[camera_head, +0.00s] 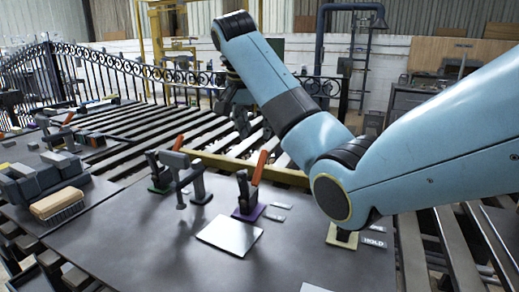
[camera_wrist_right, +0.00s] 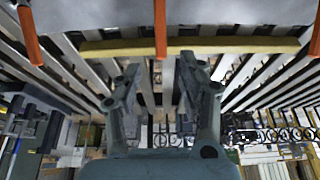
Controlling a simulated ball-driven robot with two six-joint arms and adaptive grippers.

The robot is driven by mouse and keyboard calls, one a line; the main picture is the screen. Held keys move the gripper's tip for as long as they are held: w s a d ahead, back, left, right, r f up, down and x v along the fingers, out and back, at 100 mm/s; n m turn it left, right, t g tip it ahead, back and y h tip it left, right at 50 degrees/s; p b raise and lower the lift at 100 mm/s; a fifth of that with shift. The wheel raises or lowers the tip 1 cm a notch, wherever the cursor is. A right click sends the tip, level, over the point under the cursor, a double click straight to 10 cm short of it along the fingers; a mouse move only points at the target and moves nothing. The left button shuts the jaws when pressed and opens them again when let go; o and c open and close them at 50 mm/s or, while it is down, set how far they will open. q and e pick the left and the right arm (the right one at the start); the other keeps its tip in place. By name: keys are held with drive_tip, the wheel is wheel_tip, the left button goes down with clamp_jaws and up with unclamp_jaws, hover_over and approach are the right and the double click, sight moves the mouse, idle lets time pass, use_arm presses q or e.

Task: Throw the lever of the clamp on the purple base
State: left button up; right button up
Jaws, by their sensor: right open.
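The clamp on the purple base (camera_head: 246,213) stands on the dark table in the head view. Its orange lever (camera_head: 259,167) points up, leaning slightly right. My right gripper (camera_head: 243,125) hangs beyond and above this clamp, apart from it, with its arm reaching across from the right. In the right wrist view its two fingers (camera_wrist_right: 160,75) are spread and empty. An orange lever (camera_wrist_right: 160,28) shows at the top middle there, beyond the fingertips, with other orange levers at both sides. The bases are not visible in that view. My left gripper is not in view.
A clamp on a green base (camera_head: 160,187) with an orange lever and a grey post stand to the left. A yellow base (camera_head: 342,236) is partly hidden by my arm. A pale plate (camera_head: 230,235) lies in front. A brush (camera_head: 57,204) and grey blocks are at left.

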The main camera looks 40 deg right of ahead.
sight(261, 157)
drive_tip(key=b+x, duration=0.3)
drive_tip(key=shift+f, duration=0.1)
drive_tip(key=x, duration=0.7)
drive_tip(key=shift+w+d+f, duration=0.2)
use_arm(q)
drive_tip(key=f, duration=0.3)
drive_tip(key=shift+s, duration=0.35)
use_arm(e)
drive_tip(key=shift+c, duration=0.2)
clamp_jaws()
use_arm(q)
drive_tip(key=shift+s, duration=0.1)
